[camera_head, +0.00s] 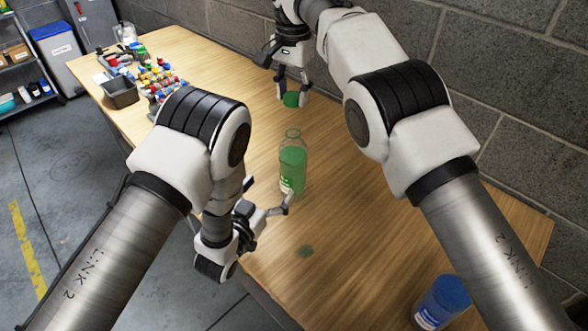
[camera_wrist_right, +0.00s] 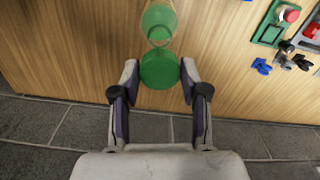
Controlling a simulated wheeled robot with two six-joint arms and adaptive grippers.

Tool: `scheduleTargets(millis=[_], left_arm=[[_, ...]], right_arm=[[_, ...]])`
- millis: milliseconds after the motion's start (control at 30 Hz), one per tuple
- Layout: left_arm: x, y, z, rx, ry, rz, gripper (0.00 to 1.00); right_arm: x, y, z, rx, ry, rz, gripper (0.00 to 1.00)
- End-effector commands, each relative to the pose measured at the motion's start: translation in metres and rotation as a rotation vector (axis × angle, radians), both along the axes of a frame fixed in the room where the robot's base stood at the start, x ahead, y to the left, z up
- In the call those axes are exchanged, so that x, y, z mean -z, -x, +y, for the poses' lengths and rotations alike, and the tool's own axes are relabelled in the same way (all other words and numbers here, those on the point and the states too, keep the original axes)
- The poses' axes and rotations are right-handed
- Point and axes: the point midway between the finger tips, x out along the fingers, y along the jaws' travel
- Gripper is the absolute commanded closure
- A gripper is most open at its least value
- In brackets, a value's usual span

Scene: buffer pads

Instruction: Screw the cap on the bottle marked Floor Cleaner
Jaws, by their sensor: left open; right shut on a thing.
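A clear bottle of green liquid (camera_head: 292,165) stands upright on the wooden table with its neck open. Its label is too small to read. My right gripper (camera_head: 291,88) is shut on a green cap (camera_head: 291,99), above the table and farther back than the bottle. In the right wrist view the cap (camera_wrist_right: 160,69) sits between the two fingertips (camera_wrist_right: 160,75), and the bottle (camera_wrist_right: 158,22) shows just beyond it. My left gripper (camera_head: 279,204) is open beside the lower part of the bottle; whether it touches the bottle is hard to tell.
A blue container (camera_head: 441,300) stands at the table's near right. A grey bin (camera_head: 120,92) and several small coloured parts (camera_head: 160,78) crowd the far left end. A block wall runs along the right.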

Motion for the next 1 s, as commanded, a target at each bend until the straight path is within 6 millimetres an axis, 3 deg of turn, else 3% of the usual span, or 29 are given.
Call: scheduleTargets(millis=[167,633,1000], left_arm=[[-0.001,-0.016,-0.008,0.001,0.001,-0.004,0.0],[-0.001,-0.093,-0.047,0.001,0.001,-0.003,0.0],[0.0,-0.106,-0.054,0.0,0.0,0.0,0.0]], right_arm=[[0.001,0.0,0.0,0.001,-0.001,0.001,0.67],[0.001,0.0,0.0,0.001,-0.001,0.001,0.67],[0.0,0.0,0.0,0.001,0.0,0.0,0.67]])
